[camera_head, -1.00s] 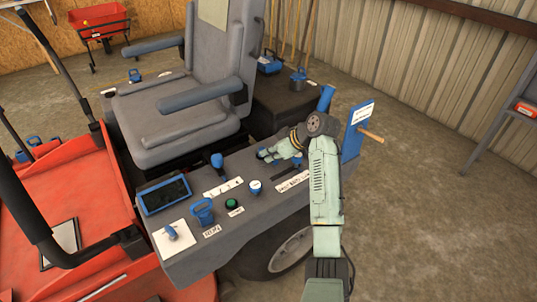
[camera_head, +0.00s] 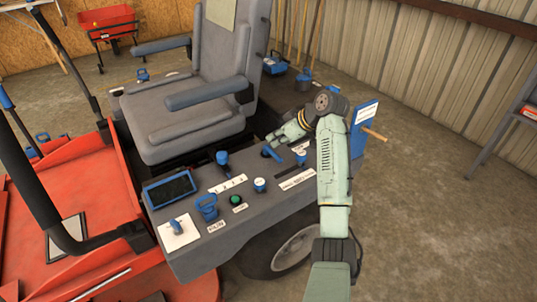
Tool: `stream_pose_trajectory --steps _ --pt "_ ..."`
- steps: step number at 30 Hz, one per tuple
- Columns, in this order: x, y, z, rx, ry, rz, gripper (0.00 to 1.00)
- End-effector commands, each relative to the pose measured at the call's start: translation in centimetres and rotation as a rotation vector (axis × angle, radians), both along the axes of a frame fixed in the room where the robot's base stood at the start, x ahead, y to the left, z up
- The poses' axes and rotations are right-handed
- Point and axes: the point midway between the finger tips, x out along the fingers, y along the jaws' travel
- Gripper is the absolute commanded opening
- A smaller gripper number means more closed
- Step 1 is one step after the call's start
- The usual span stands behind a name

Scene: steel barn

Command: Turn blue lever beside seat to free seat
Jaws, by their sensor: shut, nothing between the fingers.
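The grey seat (camera_head: 190,125) with armrests stands behind the grey side console (camera_head: 225,245). Several blue controls are on the console. One blue lever (camera_head: 271,152) sticks up near the console's seat-side edge, and a blue-knobbed lever (camera_head: 222,158) stands left of it. I cannot tell which one frees the seat. My gripper (camera_head: 273,141) is shut and empty. It points left over the console's back edge, just above the first blue lever in the picture. Whether they touch cannot be told.
The console also bears a dark screen (camera_head: 170,190), a green button (camera_head: 236,199) and a blue handle (camera_head: 207,208). A blue upright panel (camera_head: 363,122) with a wooden peg stands right of my arm. Red bodywork (camera_head: 85,225) lies left.

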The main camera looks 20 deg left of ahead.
Motion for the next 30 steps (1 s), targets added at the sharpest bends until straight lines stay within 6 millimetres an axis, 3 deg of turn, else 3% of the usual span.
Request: stream_pose_trajectory --steps 7,25,28,30 --pt "1.8 -1.1 2.3 0.001 -0.002 0.000 0.00" --pt "1.9 -1.2 2.6 0.001 -0.001 0.001 0.00" --pt "1.8 1.0 3.6 0.024 -0.052 -0.015 0.00" --pt "1.5 3.8 5.2 0.065 -0.125 -0.043 0.00"
